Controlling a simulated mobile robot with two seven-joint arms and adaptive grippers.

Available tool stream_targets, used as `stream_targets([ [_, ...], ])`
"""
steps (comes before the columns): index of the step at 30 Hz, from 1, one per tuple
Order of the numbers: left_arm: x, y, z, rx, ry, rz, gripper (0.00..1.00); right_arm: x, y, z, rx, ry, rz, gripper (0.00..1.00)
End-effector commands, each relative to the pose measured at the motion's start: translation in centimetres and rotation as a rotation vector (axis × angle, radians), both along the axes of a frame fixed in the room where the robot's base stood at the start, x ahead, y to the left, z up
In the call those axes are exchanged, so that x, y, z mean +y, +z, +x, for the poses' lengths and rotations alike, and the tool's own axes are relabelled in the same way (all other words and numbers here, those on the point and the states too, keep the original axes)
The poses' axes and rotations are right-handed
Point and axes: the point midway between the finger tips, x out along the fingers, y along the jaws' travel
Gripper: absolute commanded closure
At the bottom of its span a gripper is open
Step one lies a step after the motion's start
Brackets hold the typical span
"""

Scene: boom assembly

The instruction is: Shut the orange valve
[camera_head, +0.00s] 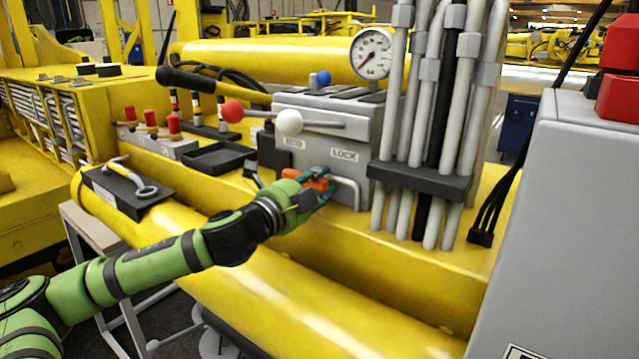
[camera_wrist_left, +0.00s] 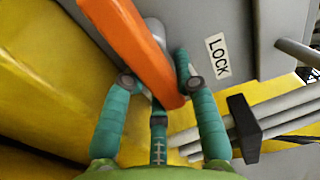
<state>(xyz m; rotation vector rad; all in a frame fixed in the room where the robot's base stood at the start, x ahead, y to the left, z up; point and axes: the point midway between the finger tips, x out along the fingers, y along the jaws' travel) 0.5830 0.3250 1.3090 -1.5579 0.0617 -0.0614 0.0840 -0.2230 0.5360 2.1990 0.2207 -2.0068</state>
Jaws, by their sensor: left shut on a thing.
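The orange valve (camera_head: 317,184) is on the front of a grey control box (camera_head: 352,125), below the LOCK label (camera_head: 345,155). My left gripper (camera_head: 318,183) is shut on the orange handle and hides much of it in the head view. In the left wrist view the handle (camera_wrist_left: 135,45) slants from top left to lower centre, with green fingers (camera_wrist_left: 157,78) on both sides. A grey pipe shows behind it. The LOCK label (camera_wrist_left: 217,57) lies to its right. My right gripper is not in view.
Levers with a red knob (camera_head: 232,111) and a white knob (camera_head: 289,122) stick out left of the box. A pressure gauge (camera_head: 372,54) stands on top. Grey vertical pipes (camera_head: 424,90) rise close to the right. A yellow cylinder (camera_head: 290,290) runs below.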

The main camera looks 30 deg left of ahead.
Motion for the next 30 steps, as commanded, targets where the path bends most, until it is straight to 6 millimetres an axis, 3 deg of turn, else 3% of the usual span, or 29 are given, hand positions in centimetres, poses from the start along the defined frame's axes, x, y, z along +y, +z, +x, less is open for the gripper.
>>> stream_targets([
  [8, 0.1, 0.1, 0.0, -0.004, 0.002, 0.01, 1.0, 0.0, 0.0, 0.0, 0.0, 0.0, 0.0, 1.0],
  [9, 0.1, 0.1, 0.0, -0.004, 0.002, 0.01, 0.63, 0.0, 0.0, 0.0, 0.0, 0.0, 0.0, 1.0],
  [10, 0.1, 0.1, 0.0, -0.004, 0.002, 0.01, 0.51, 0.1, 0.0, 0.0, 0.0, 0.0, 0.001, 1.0],
  [11, 0.1, 0.1, 0.0, -0.004, 0.002, 0.009, 0.46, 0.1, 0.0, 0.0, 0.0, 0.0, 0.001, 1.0],
  [23, 0.1, 0.0, -0.3, -0.001, 0.002, 0.005, 0.46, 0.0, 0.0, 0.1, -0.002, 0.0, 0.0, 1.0],
  [30, 0.2, -0.1, -2.8, 0.003, -0.001, 0.013, 0.46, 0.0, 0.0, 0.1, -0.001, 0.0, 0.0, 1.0],
])
